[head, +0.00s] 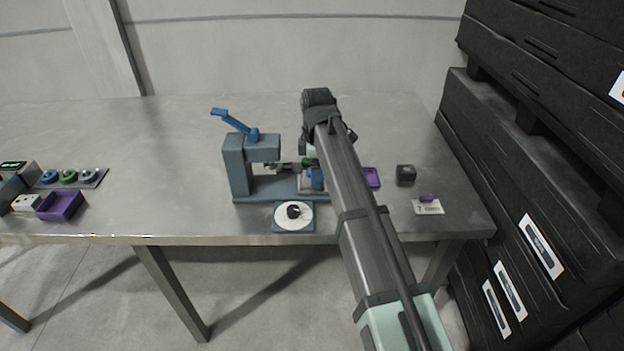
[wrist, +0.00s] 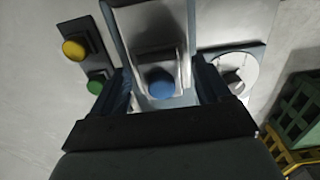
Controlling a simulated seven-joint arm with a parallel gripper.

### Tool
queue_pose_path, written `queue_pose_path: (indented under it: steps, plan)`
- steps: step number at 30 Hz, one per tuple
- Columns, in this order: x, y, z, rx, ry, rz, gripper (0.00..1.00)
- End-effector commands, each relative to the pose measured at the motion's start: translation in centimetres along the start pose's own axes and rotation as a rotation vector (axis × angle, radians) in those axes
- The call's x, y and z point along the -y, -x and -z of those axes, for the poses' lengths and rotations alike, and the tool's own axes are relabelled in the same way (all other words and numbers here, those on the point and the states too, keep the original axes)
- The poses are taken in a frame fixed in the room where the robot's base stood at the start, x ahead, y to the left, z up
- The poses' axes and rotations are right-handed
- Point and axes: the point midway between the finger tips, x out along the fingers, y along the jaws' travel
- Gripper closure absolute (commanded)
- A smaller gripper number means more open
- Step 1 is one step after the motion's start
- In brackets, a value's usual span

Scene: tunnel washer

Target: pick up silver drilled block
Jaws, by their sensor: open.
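In the wrist view, a silver piece (wrist: 145,25) with a dark recess lies between my fingers, beside a round blue knob (wrist: 161,83). It may be the silver drilled block or part of the press fixture; I cannot tell, and no drilled hole is clear. My gripper (wrist: 163,92) is open, with one dark blue finger on each side of the knob. No contact is visible. In the head view, the blue-grey press (head: 238,165) with a blue lever (head: 234,122) stands left of my arm. My arm covers much of the area right of the press, including most of my gripper.
A white disc (head: 283,216) lies at the table's front edge. A purple tray (head: 373,177), a black cube (head: 406,172) and a label card (head: 428,209) are to the right. Black crates (head: 540,150) rise beyond the table.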

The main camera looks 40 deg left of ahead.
Motion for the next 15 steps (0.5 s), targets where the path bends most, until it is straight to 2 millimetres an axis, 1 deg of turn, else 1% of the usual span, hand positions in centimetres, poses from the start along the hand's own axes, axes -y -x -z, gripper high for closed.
queue_pose_path:
  steps: [2,8,11,15]
  plan:
    - [0.04,-0.52,-0.01,0.0,0.0,0.0,0.23]
    - [-0.01,-0.57,-0.01,0.0,0.0,-0.001,0.23]
    - [-0.01,-0.57,-0.01,0.0,0.0,-0.001,0.31]
    - [-0.01,-0.56,-0.01,0.0,0.0,-0.001,0.44]
